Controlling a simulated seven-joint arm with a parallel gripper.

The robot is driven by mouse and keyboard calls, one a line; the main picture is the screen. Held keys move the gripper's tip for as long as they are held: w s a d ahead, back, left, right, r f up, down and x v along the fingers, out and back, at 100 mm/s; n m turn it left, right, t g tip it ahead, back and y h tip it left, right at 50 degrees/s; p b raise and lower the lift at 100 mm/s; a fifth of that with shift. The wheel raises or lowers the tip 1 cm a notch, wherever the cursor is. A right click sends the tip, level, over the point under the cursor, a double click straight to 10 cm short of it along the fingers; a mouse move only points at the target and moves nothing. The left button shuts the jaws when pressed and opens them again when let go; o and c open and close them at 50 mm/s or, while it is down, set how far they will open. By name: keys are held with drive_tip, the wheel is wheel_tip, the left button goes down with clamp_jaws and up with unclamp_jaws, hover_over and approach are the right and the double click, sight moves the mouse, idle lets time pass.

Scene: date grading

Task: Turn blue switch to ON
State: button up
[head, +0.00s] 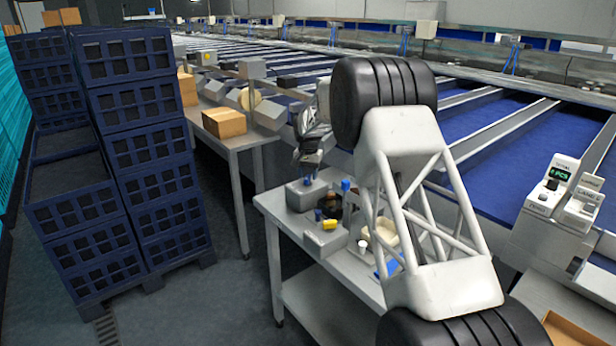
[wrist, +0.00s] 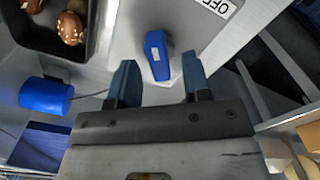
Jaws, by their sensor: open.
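The blue switch (wrist: 157,57) shows in the wrist view as a blue lever with a small pale patch, on a light grey housing (wrist: 128,28). A label reading OFF (wrist: 212,8) is beside it at upper right. My gripper (wrist: 159,62) is open, with one dark blue finger on each side of the lever. Gaps show between lever and fingers; I cannot tell the height difference. In the head view, my gripper (head: 307,176) is over a grey box (head: 303,196) on the near table; the lever cannot be made out clearly there.
A dark tray holding brown dates (wrist: 70,27) and a blue cylinder (wrist: 46,95) lie left of the switch in the wrist view. Blue crates (head: 140,120) are stacked left.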

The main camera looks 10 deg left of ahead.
sight(309, 177)
wheel_tip(309, 177, up, 7)
drive_tip(key=shift+f, duration=0.1)
idle(0.4)
drive_tip(key=shift+s+d+r, duration=0.1)
drive_tip(key=shift+r, duration=0.15)
drive_tip(key=s+d+r, duration=0.6)
drive_tip(key=s+d, duration=0.1)
drive_tip(key=s, duration=0.3)
drive_tip(key=s+d+r+t, duration=0.1)
drive_tip(key=s+d+r, duration=0.5)
drive_tip(key=s, duration=0.5)
drive_tip(key=s+d+r, duration=0.6)
drive_tip(key=s+d, duration=0.1)
drive_tip(key=s, duration=0.3)
drive_tip(key=s+d+f, duration=0.2)
drive_tip(key=s+d, duration=0.1)
drive_tip(key=s, duration=1)
drive_tip(key=s+d+f+n+t, duration=0.1)
drive_tip(key=s+d+f, duration=0.2)
drive_tip(key=s, duration=1)
drive_tip(key=s+d+f, duration=0.3)
drive_tip(key=s+d, duration=0.1)
drive_tip(key=s, duration=0.9)
drive_tip(key=shift+s+d+n+t, duration=0.25)
drive_tip(key=shift+s+n+t, duration=0.05)
